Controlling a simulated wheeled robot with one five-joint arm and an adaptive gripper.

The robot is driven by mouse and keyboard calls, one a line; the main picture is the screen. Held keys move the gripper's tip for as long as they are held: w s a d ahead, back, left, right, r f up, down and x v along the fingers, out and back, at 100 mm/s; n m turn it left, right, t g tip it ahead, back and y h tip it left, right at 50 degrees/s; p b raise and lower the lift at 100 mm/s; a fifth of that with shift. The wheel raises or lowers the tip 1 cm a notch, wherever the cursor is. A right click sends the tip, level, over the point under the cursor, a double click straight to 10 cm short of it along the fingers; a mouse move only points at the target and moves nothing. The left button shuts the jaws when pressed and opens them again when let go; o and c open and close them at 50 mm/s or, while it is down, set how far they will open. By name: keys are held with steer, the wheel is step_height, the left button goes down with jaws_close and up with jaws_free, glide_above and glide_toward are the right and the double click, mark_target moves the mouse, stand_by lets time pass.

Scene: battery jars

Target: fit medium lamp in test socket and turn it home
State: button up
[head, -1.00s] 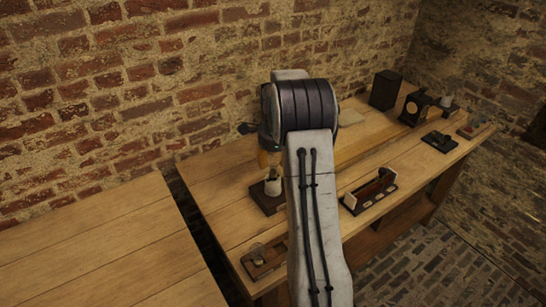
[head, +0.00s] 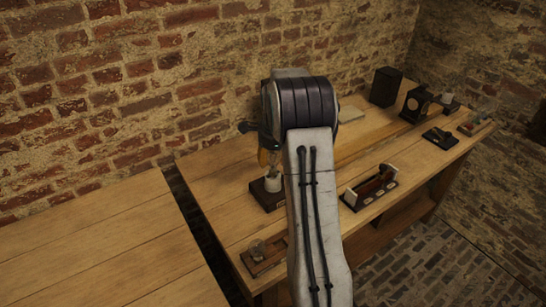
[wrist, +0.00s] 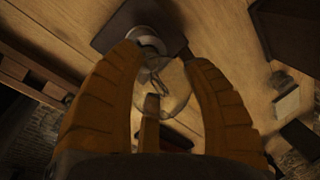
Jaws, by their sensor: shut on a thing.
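My gripper (head: 263,158) is near the back of the bench, partly hidden by my arm in the head view. In the wrist view, its orange fingers (wrist: 164,62) close around a clear glass lamp (wrist: 172,92) with a filament inside. The test socket (head: 273,184) is a pale cup on a dark wooden base (head: 262,197), just below the gripper. In the wrist view the socket's pale rim (wrist: 147,36) shows by the left fingertip, close to the lamp. I cannot tell whether the lamp's cap is in the socket, and its tilt is unclear.
A small wooden block with a round fitting (head: 258,248) lies at the bench's front left. A dark rack (head: 371,187) stands right of my arm. A dark box (head: 385,87) and a round-faced instrument (head: 416,104) stand at the far right. A gap separates the left bench.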

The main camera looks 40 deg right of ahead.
steer(key=shift+f+b, duration=0.65)
steer(key=shift+f, duration=0.1)
stand_by(1.1)
steer(key=o, duration=1.3)
steer(key=shift+c, duration=0.2)
steer(key=c, duration=1.1)
steer(key=o, duration=1.1)
